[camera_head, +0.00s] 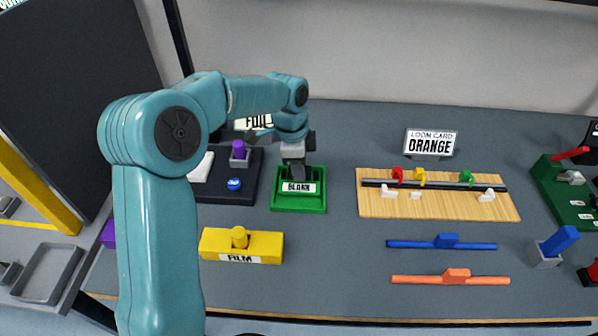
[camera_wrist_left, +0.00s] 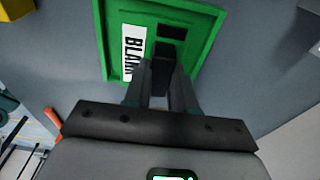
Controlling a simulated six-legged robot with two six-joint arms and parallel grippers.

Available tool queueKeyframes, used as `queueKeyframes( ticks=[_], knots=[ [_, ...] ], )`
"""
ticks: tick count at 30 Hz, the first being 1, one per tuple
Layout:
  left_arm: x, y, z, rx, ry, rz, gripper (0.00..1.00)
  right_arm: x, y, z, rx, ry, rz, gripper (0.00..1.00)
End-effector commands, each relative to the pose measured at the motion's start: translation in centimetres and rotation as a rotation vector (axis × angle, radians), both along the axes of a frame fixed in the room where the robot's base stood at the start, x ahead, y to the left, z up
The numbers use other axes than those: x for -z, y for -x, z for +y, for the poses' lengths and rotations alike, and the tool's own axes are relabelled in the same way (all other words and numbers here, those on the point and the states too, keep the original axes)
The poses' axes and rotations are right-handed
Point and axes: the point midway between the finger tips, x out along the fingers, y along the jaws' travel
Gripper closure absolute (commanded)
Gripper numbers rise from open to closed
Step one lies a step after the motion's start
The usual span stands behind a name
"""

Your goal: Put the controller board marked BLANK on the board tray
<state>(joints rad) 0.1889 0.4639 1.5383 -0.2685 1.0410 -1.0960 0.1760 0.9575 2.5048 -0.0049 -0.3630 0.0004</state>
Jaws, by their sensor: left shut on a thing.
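The green controller board (camera_head: 300,205) with a white BLANK label lies flat-looking on the grey table, left of the middle in the head view. In the left wrist view the board (camera_wrist_left: 208,32) shows a raised rim and dark blocks beside the label. My left gripper (camera_head: 298,172) is over the board's back part, pointing down. In the left wrist view its fingers (camera_wrist_left: 162,78) are shut on a dark block on the board. I cannot tell whether the board is lifted. A dark tray (camera_head: 215,196) stands just left; I cannot tell if it is the board tray. My right gripper is out of view.
A yellow FILM block (camera_head: 220,240) lies in front. A wooden board (camera_head: 440,208) with coloured pegs is to the right, before an ORANGE sign (camera_head: 430,143). Blue (camera_head: 415,243) and orange (camera_head: 420,280) bars lie nearer. A grey bin (camera_head: 48,275) is at lower left.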

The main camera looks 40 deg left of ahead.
Motion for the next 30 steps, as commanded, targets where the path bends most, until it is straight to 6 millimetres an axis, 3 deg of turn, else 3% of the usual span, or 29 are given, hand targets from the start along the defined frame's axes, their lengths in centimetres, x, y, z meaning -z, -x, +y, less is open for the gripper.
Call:
queueKeyframes(
  ticks=[3, 15, 16, 18, 26, 30],
  knots=[
    [1.6, 0.0, 0.0, 0.0, -0.001, 0.001, 1.0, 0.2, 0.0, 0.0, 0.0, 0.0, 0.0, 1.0],
    [2.2, 0.0, 0.0, 0.0, -0.001, -0.001, 1.0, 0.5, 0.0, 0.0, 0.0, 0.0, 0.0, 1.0],
    [2.1, 0.0, 0.0, 0.0, -0.001, -0.001, 0.68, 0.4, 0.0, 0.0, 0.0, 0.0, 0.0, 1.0],
    [2.1, 0.0, 0.0, 0.0, 0.0, 0.0, 0.49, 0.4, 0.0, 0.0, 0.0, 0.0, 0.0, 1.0],
    [2.0, 0.0, 0.0, 0.0, -0.001, -0.001, 0.49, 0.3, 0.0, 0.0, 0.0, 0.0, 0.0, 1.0],
    [0.9, 0.0, 0.1, 0.0, -0.001, -0.004, 0.49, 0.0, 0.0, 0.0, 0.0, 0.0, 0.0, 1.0]
  ],
)
